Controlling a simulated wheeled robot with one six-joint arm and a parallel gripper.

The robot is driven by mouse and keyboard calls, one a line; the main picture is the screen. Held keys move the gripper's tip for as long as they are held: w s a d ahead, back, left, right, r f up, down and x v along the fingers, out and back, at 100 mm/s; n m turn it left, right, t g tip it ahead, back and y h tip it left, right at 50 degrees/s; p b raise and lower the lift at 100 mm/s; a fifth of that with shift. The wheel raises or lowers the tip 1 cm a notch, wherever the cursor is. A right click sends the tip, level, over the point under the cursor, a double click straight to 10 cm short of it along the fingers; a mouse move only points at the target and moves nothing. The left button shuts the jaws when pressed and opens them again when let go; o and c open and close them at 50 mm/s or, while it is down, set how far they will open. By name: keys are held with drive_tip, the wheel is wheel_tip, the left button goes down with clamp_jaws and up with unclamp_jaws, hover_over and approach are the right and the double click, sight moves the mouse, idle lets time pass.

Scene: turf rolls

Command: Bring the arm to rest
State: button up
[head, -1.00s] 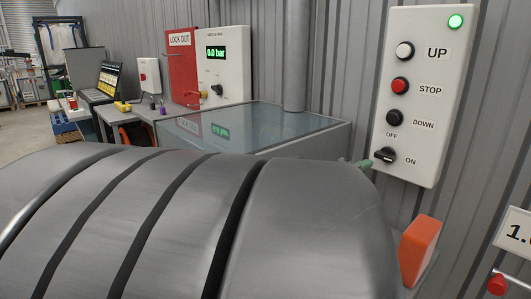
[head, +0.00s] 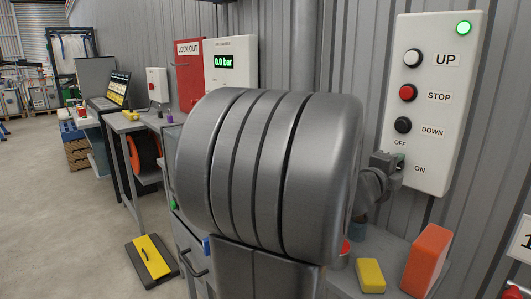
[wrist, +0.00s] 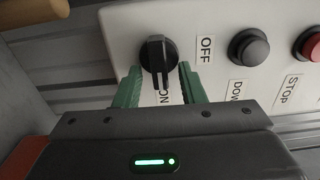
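My gripper (head: 388,163) is at the lower part of the grey control panel (head: 428,110) on the wall, between the OFF and ON labels. In the wrist view, its two green fingers (wrist: 158,86) are apart, with the black rotary switch (wrist: 158,55) in the gap between their tips. I see no firm grip on the switch. The switch handle lies in line with the ON label, which is partly hidden. In the head view my gripper hides the switch. My large grey arm link fills the middle of that view. The panel's green lamp (head: 463,27) is lit.
An orange block (head: 427,260) and a yellow block (head: 370,276) lie on the bench below the panel. A pressure box (head: 231,62) reads 0.0 bar beside the red lock-out board (head: 188,68).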

drive_tip(key=p+v, duration=0.2)
drive_tip(key=v, duration=1.2)
drive_tip(key=w+d+n+p, duration=0.3)
drive_tip(key=w+d+n, duration=0.4)
drive_tip(key=w+d, duration=0.2)
drive_tip(key=shift+d+r+p, duration=0.4)
drive_tip(key=shift+d+r, duration=0.05)
drive_tip(key=shift+d, duration=0.3)
drive_tip(key=shift+w+f, duration=0.1)
